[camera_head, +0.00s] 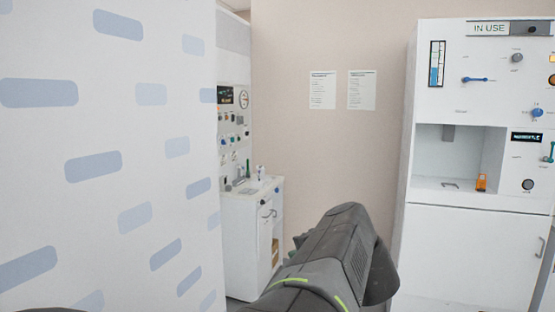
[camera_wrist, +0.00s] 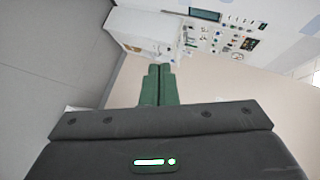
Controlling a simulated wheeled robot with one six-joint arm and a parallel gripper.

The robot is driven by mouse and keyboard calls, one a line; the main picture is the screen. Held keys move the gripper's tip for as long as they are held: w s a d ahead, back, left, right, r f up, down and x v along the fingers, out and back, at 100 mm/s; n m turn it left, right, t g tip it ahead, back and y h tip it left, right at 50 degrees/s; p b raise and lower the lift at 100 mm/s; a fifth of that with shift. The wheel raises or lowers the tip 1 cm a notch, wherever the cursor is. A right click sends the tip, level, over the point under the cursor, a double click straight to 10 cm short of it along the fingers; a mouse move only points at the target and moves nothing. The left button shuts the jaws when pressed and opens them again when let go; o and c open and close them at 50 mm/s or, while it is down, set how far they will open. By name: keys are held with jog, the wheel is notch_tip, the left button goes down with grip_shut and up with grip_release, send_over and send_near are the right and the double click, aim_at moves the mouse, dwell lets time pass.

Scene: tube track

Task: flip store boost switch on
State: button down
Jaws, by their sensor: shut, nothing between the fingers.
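The store boost switch cannot be picked out, as the labels are too small to read. A white panel with small switches, knobs and a round gauge (camera_head: 244,99) stands at the back, partly hidden by the patterned partition. This panel also shows, turned sideways, at the top of the wrist view (camera_wrist: 205,35). A white cabinet (camera_head: 478,102) at right carries a blue lever (camera_head: 478,79), knobs and an "IN USE" sign (camera_head: 488,29). My gripper (camera_wrist: 160,68) is shut and empty, its green fingers together in the wrist view, apart from the panel.
A white partition with blue dashes (camera_head: 105,150) fills the left of the head view. A counter (camera_head: 254,188) with small items stands below the back panel. An orange device (camera_head: 481,182) sits in the right cabinet's recess. Two papers (camera_head: 341,90) hang on the beige wall.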

jog(key=w+d+r+m+t+y, duration=0.1)
jog(key=w+r+t, duration=0.1)
jog(key=r, duration=0.7)
jog(key=w+d+r+m+t+b, duration=0.1)
jog(key=r+t, duration=0.3)
jog(key=r, duration=0.5)
jog(key=shift+w+d+r+m+t+y, duration=0.2)
jog(key=shift+w+d+m+t+y, duration=0.15)
jog(key=shift+w+m, duration=0.3)
jog(key=shift+w, duration=0.1)
